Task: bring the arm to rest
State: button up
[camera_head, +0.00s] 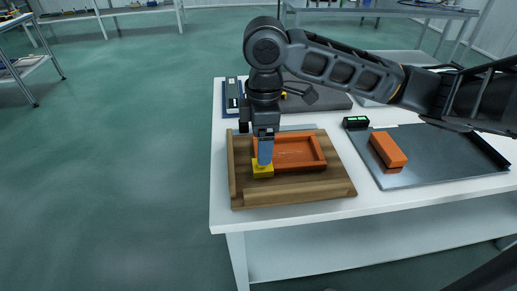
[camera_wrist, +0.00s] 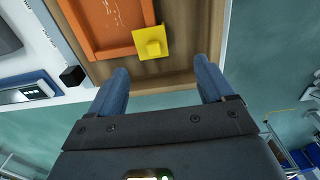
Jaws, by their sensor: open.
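My gripper (camera_head: 265,152) points straight down over the front left of a wooden fixture board (camera_head: 300,192). In the wrist view my gripper (camera_wrist: 160,85) is open, with its two blue fingers apart and nothing between them. A yellow block (camera_head: 263,172) with a raised knob sits at the corner of an orange frame-like panel (camera_head: 311,139) on the board. The yellow block also shows in the wrist view (camera_wrist: 152,43), just beyond the fingertips.
A grey metal tray (camera_head: 440,175) with an orange block (camera_head: 388,149) lies to the right on the white table (camera_head: 222,150). A small black device with a green display (camera_head: 356,122) stands between board and tray. Grey items lie behind. Open floor lies left of the table.

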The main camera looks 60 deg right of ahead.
jog(key=shift+r, duration=0.3)
